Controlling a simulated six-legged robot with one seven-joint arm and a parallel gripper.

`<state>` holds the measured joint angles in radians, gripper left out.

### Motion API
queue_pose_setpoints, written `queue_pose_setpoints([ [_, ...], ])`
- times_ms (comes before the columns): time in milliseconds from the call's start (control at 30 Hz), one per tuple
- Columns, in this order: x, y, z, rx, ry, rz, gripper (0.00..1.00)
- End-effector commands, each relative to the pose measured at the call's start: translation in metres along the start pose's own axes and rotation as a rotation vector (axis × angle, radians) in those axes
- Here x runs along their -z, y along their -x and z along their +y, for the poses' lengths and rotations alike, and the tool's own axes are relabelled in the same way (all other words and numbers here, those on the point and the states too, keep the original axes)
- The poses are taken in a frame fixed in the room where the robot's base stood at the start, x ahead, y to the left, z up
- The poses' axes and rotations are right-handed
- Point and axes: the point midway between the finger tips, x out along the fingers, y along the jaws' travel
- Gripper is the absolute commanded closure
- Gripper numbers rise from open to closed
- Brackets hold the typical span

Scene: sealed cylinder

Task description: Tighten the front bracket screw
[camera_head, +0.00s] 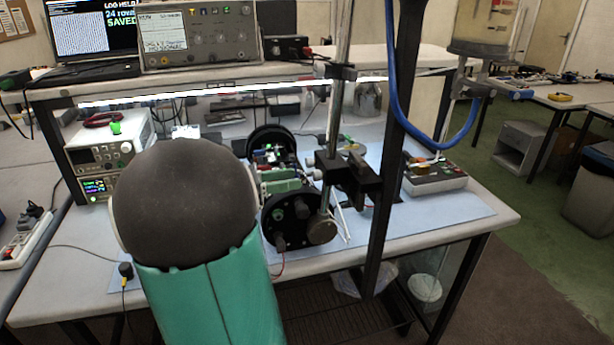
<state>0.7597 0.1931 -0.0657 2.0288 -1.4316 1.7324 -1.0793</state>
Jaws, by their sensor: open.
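A device with two black round end plates, likely the opened cylinder, lies on the blue mat (440,208) at the middle of the bench. Its near end plate (289,216) faces me, and its far end plate (268,136) is behind. Green boards (283,186) and small electronics show between the plates. A black clamp bracket (350,176) on an upright metal rod stands just right of the device. The front bracket screw is too small to make out. My arm's dark round joint and teal link cover the left of the bench. My gripper does not show.
A dark post (387,165) and a blue hose (432,140) rise in front of the bench's right side. A control box (435,176) sits right of the clamp. Stacked instruments (100,150) stand left. A shelf with a laptop (90,35) and an oscilloscope (196,38) runs behind.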

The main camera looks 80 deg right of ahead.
Motion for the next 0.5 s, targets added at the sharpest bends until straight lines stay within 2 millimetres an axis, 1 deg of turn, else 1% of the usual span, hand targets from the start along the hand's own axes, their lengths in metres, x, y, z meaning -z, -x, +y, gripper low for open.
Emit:
queue_pose_setpoints([
  [33,0.0,-0.011,0.0,0.003,0.0,0.001,0.56],
  [200,0.0,-0.037,0.0,0.002,-0.001,0.0,0.56],
  [333,0.0,-0.048,0.0,0.001,-0.001,0.001,0.56],
  [500,0.0,-0.051,0.0,-0.001,-0.001,0.0,0.56],
])
